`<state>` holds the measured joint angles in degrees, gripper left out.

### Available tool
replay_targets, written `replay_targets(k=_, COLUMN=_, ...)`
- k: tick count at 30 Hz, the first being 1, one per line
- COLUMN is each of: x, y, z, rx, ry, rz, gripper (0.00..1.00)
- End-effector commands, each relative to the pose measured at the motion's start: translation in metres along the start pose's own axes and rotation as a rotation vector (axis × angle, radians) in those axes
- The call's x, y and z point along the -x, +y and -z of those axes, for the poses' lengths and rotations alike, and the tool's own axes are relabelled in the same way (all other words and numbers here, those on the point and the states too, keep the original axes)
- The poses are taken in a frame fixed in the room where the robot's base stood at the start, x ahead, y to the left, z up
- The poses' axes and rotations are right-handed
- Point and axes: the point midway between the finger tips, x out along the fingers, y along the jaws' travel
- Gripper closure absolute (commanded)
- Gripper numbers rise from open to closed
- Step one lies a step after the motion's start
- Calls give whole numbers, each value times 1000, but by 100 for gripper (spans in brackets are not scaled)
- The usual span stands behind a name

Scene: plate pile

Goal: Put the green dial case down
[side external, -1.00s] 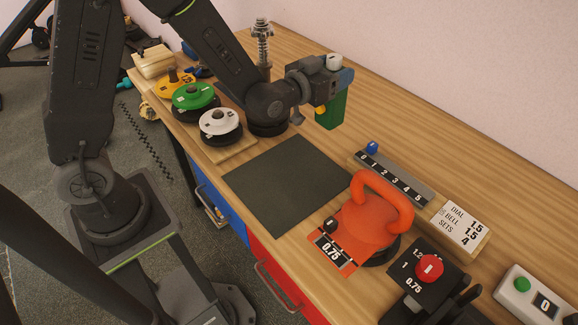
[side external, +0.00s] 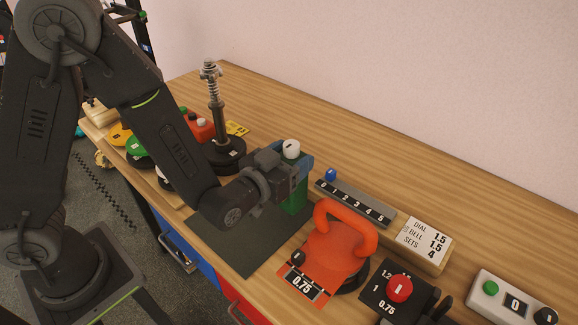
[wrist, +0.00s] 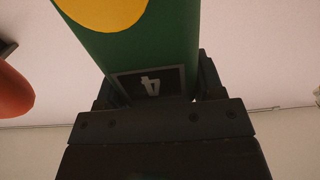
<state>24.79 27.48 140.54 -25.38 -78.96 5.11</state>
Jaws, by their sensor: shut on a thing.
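My gripper (side external: 282,168) is shut on the green dial case (side external: 295,196) at the far right part of the dark mat (side external: 262,250). The case is a green block, upright in the side view, with a white knob (side external: 291,149) above it. In the wrist view the case (wrist: 165,45) fills the top middle, with a yellow disc and a dark label reading 4; my gripper (wrist: 155,95) is just below. The mat is partly hidden by my arm. I cannot tell whether the case touches the mat.
An orange kettlebell (side external: 335,245) stands close to the right of the mat. A numbered strip (side external: 352,205) with a blue slider lies behind it. A spring-topped post (side external: 218,120) stands at the left. The back of the wooden bench is clear.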

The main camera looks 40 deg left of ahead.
Motion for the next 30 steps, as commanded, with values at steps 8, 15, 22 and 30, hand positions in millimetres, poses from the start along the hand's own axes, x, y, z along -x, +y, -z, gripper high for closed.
replay_targets(k=8, x=0, y=0, z=-19, rx=1, ry=4, rz=0, gripper=96)
replay_targets(k=15, x=0, y=0, z=-20, rx=1, ry=4, rz=-1, gripper=96)
replay_targets(k=22, x=0, y=0, z=-23, rx=1, ry=1, rz=-1, gripper=24)
replay_targets(k=30, x=0, y=0, z=-23, rx=0, ry=1, rz=-1, gripper=13)
